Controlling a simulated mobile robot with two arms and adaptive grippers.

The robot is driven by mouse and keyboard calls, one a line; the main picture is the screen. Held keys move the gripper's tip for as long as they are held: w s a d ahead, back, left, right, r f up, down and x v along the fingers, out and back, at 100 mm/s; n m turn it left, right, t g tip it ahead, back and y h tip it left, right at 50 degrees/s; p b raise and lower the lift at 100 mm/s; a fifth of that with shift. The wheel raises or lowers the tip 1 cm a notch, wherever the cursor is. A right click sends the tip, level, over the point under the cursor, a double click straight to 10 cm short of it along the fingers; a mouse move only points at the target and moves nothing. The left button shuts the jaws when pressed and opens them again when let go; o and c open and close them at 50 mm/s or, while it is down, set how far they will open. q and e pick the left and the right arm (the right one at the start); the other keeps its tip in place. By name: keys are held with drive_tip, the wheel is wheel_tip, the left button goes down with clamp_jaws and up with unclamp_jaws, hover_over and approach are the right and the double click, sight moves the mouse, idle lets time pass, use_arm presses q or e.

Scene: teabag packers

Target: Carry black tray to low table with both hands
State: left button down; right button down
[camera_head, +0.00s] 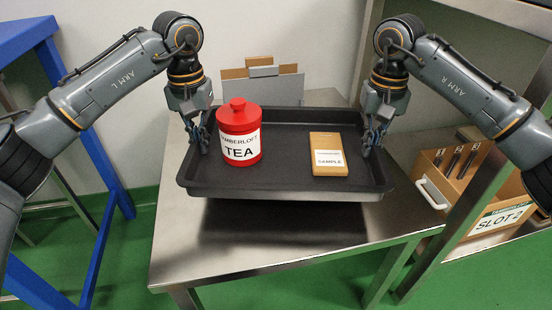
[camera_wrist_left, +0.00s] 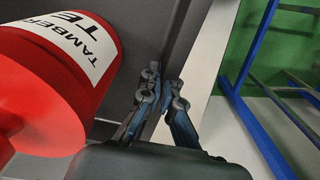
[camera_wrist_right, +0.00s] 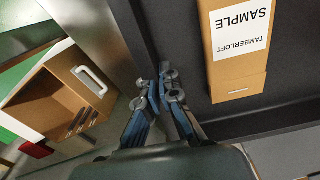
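The black tray (camera_head: 285,186) is level above a low steel table (camera_head: 240,245), with a dark shadow beneath its front. A red tin labelled TEA (camera_head: 238,135) stands upright on its left part, and a tan SAMPLE box (camera_head: 327,160) lies on its right part. My left gripper (camera_head: 200,140) is shut on the tray's left rim; its fingers straddle the wall in the left wrist view (camera_wrist_left: 160,88). My right gripper (camera_head: 373,138) is shut on the right rim, also seen in the right wrist view (camera_wrist_right: 165,88). The fingertips are partly hidden by the rim.
A blue frame (camera_head: 100,190) is at left. At right are a wooden SLOT 2 crate (camera_head: 470,200) and steel shelf posts (camera_head: 450,200). Bare tabletop shows in front of the tray.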

sight(203, 158)
use_arm(q)
drive_tip(key=shift+a, duration=0.15)
use_arm(e)
drive_tip(key=shift+d, duration=0.1)
use_arm(q)
drive_tip(key=shift+f, duration=0.25)
use_arm(e)
drive_tip(key=shift+f, duration=0.25)
